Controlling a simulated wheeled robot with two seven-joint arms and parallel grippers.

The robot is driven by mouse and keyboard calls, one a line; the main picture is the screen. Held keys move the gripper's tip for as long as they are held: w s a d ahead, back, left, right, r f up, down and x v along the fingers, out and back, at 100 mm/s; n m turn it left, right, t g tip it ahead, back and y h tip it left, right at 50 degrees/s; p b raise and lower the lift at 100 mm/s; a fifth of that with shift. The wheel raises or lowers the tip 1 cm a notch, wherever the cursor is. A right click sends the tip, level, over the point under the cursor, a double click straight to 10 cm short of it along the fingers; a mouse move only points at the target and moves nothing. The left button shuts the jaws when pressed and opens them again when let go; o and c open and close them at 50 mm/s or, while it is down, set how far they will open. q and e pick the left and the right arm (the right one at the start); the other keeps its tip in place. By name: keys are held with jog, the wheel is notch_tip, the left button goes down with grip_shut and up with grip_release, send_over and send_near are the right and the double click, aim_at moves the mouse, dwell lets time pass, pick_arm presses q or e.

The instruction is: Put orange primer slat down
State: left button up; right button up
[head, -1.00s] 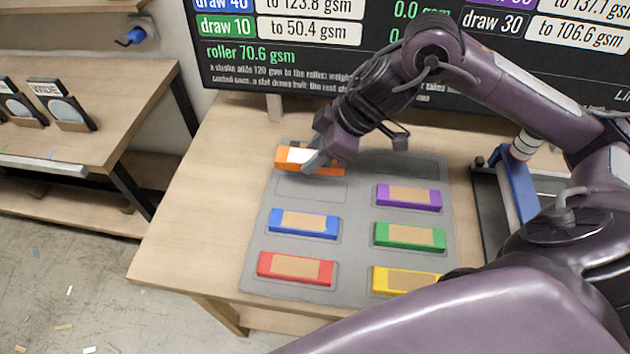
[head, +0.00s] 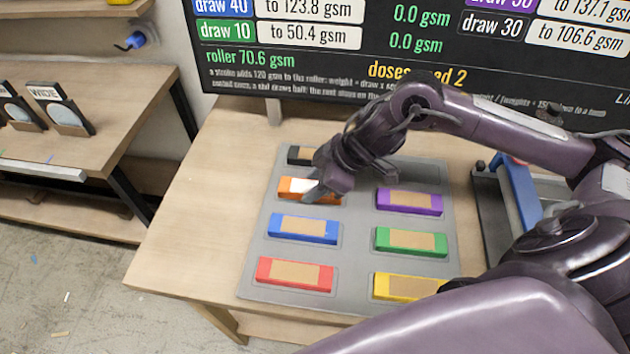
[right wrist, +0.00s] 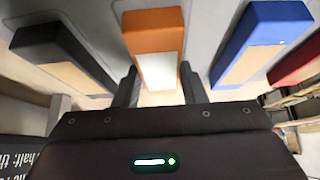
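The orange slat (head: 292,188), with a white pad, is over its place in the left column of the grey tray (head: 259,256), between the black and blue slats. I cannot tell whether it rests on the tray or hovers just above it. My right gripper (head: 314,192) reaches down onto it, one finger showing in front. In the right wrist view, the fingers (right wrist: 160,82) flank the orange slat (right wrist: 153,32) closely and appear closed on its sides. My left gripper is not in view.
Tray neighbours are the black (head: 300,155), blue (head: 302,228), red (head: 295,273), purple (head: 409,201), green (head: 410,241) and yellow (head: 405,287) slats. A blue-framed roller device (head: 518,190) stands right. A display board (head: 300,70) is behind. The table is clear left of the tray.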

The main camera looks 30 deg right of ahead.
jog(key=o, duration=0.4)
jog(key=shift+o, duration=0.2)
jog(key=shift+r, duration=0.2)
jog(key=shift+d+r, duration=0.25)
jog(key=v, duration=1.1)
jog(key=shift+s, duration=0.2)
jog(key=shift+r, duration=0.1)
